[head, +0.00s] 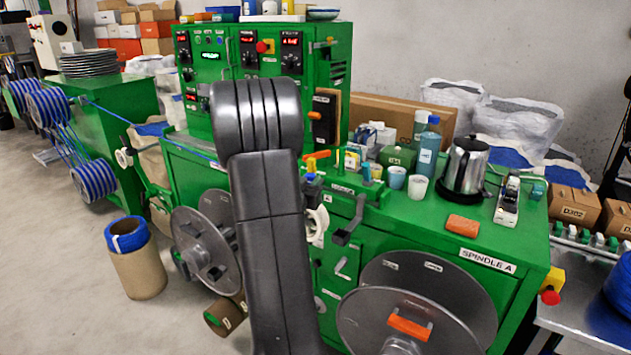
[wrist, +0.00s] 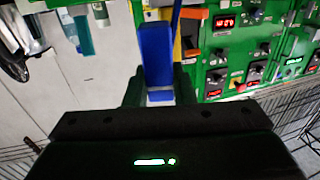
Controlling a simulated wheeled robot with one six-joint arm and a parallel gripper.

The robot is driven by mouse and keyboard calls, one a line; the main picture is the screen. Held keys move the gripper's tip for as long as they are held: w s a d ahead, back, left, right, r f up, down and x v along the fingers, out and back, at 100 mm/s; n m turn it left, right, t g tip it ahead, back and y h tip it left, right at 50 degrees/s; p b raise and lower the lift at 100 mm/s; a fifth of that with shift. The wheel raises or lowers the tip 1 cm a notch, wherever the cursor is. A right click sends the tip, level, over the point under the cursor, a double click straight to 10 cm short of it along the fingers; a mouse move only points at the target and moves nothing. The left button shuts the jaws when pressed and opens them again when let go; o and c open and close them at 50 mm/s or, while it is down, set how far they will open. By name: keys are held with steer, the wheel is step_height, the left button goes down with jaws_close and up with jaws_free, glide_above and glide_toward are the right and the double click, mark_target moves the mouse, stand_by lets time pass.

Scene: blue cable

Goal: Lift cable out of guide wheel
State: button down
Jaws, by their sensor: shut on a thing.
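My gripper (wrist: 157,92) shows in the wrist view, its dark fingers closed on a broad blue piece, which I take to be the blue cable (wrist: 155,55). In the head view my own dark arm hides the gripper and the held part. A blue cable stretch (head: 195,151) runs from the left toward the green machine and passes behind my arm. A white wheel-like part (head: 319,224), perhaps the guide wheel, shows just right of my arm, partly hidden. I cannot tell whether the cable lies in it.
The green machine (head: 480,230) carries a kettle (head: 466,165), bottles, cups and an orange block (head: 463,226) on its top. Large grey reels (head: 415,300) stand in front. A cardboard drum (head: 135,265) stands on the floor at left. A control panel (wrist: 235,60) shows in the wrist view.

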steer(key=w+a+p, duration=0.3)
steer(key=w+a, duration=0.2)
steer(key=a, duration=0.3)
steer(key=shift+w, duration=0.4)
stand_by(0.4)
stand_by(0.4)
steer(key=s+a+f, duration=0.1)
steer(key=s+a, duration=0.1)
steer(key=a, duration=0.3)
steer(key=shift+s+a, duration=0.3)
steer(key=shift+s, duration=0.05)
stand_by(0.6)
